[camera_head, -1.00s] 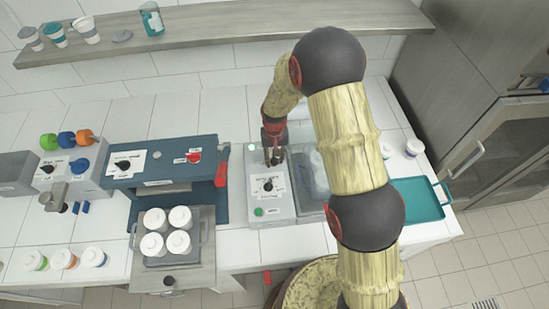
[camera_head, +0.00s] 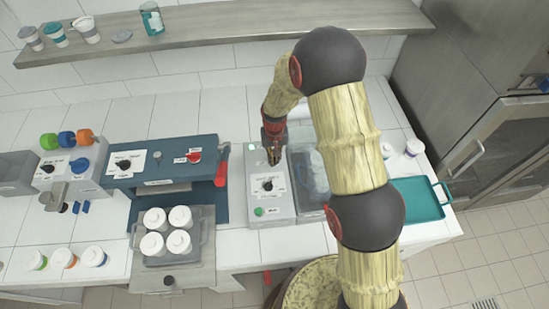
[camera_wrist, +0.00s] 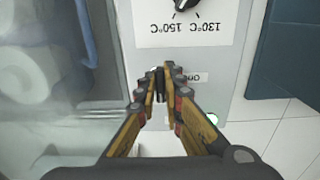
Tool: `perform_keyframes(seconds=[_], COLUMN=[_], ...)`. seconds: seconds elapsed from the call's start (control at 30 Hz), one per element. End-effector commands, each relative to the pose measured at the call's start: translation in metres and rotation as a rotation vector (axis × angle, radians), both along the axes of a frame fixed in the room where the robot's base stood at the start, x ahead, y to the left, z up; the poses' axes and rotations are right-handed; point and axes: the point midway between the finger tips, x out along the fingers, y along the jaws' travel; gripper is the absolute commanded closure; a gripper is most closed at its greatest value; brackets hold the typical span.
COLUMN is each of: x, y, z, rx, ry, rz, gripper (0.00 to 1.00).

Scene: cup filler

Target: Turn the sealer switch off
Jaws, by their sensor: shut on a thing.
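The sealer is a grey box (camera_head: 283,206) on the white counter, with a black temperature knob (camera_head: 268,185) and a green light at its front. In the wrist view that knob (camera_wrist: 186,4) and its 130°C and 150°C marks show at the top. My gripper (camera_head: 274,160) points down over the back part of the box. In the wrist view my gripper (camera_wrist: 160,80) is shut on a small dark switch, mostly hidden between the fingertips. A small white label (camera_wrist: 192,77) lies beside the fingertips, partly covered. The switch's position cannot be read.
A clear-lidded container (camera_head: 308,180) stands close on the right of the box. A blue machine (camera_head: 130,176) with a red handle (camera_head: 222,165) stands to the left, with white cups in a tray before it. A teal tray (camera_head: 420,218) lies far right.

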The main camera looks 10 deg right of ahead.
Motion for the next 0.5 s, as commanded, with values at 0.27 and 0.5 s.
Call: perform_keyframes(seconds=[0.27, 0.5], x=[0.0012, 0.0013], y=[-0.0005, -0.0022], z=[0.0002, -0.0005], rx=[0.001, 0.0], ry=[-0.003, -0.003], rz=[0.062, 0.224], gripper=[1.0, 1.0])
